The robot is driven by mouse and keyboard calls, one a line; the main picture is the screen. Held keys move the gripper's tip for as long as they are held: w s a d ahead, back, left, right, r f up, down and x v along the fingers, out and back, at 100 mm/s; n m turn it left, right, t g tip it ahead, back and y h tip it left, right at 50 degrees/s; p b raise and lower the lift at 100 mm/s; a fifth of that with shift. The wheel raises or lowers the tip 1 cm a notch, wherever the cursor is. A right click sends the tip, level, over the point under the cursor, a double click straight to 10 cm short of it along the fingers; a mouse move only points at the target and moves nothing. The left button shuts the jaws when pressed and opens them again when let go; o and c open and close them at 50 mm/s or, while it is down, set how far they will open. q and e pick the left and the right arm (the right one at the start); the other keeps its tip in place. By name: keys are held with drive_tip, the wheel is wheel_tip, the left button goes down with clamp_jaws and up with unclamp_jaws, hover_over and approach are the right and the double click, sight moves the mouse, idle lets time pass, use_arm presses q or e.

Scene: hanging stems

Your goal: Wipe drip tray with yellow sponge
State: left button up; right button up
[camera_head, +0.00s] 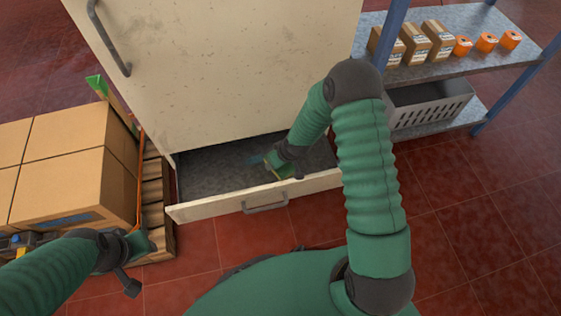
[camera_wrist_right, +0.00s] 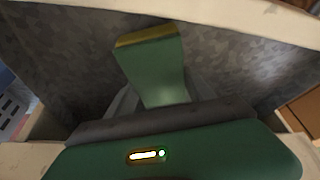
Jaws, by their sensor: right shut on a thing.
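The drip tray (camera_head: 215,172) is a grey-floored drawer with a cream front, pulled out from the base of a cream cabinet. My right gripper (camera_head: 275,168) reaches down into it and is shut on the sponge. In the right wrist view the sponge shows as a green face (camera_wrist_right: 155,72) with a yellow edge, over the mottled grey tray floor (camera_wrist_right: 75,50). I cannot tell whether the sponge touches the floor. My left gripper (camera_head: 138,264) is low at the left, beside a pallet; its finger gap is unclear.
Cardboard boxes (camera_head: 75,165) stand on a wooden pallet (camera_head: 157,205) left of the drawer. A shelf (camera_head: 455,65) at the right holds small cartons and orange rolls, with a grey crate (camera_head: 425,112) below. The drawer's handle (camera_head: 265,206) juts forward. Red tiled floor is clear at the lower right.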

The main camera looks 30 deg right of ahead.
wheel_tip(320, 180, up, 2)
drive_tip(key=shift+r+p, duration=0.1)
drive_tip(key=shift+p, duration=0.55)
drive_tip(key=shift+d+r+p, duration=0.2)
drive_tip(key=shift+r+p, duration=0.7)
drive_tip(key=shift+r, duration=0.2)
drive_tip(key=shift+a, duration=0.15)
